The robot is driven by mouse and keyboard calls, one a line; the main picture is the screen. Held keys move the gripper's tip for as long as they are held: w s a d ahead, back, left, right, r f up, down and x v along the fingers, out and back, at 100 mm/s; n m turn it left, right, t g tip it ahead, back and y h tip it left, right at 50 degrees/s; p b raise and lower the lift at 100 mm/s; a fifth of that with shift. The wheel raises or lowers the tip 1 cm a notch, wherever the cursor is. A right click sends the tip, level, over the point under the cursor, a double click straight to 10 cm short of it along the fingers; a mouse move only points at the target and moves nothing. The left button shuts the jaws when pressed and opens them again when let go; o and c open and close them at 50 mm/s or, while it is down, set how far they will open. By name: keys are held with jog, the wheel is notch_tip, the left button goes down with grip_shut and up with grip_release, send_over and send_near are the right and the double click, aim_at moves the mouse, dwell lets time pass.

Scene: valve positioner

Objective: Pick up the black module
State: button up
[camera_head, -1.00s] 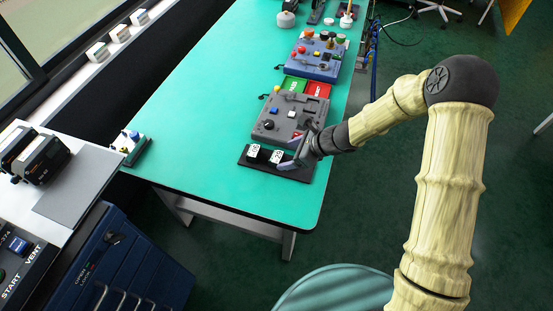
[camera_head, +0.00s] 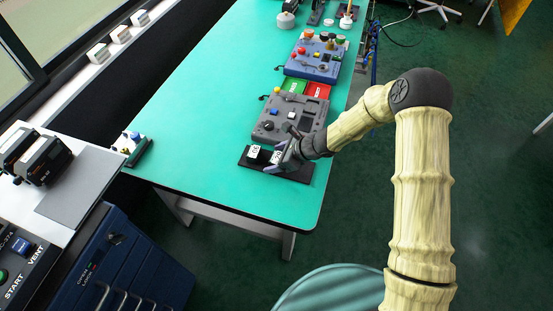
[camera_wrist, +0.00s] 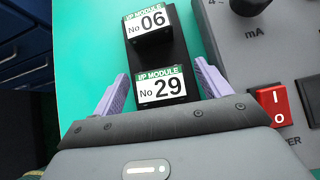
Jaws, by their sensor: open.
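Two black modules with white and green "I/P MODULE" labels stand on a black base plate (camera_head: 302,175) at the near end of the green table. The module marked No 29 (camera_wrist: 161,90) is nearest in the wrist view. The module marked No 06 (camera_wrist: 150,28) is just beyond it; in the head view it is at the left (camera_head: 253,149). My gripper (camera_wrist: 162,70) is open, with one purple finger on either side of module No 29. A gap shows beside each finger. In the head view my gripper (camera_head: 279,164) is over the right part of the plate.
A grey control box (camera_head: 290,115) with knobs stands right behind the plate; its red switch (camera_wrist: 277,103) is close to the right finger. Green (camera_head: 293,85) and red (camera_head: 318,91) pads and a blue box (camera_head: 314,60) are farther back.

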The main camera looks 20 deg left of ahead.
aim_at(276, 157)
dwell(0.4)
jog(key=c, duration=1.1)
jog(key=shift+r, duration=0.15)
notch_tip(276, 157, up, 18)
jog(key=p, duration=0.2)
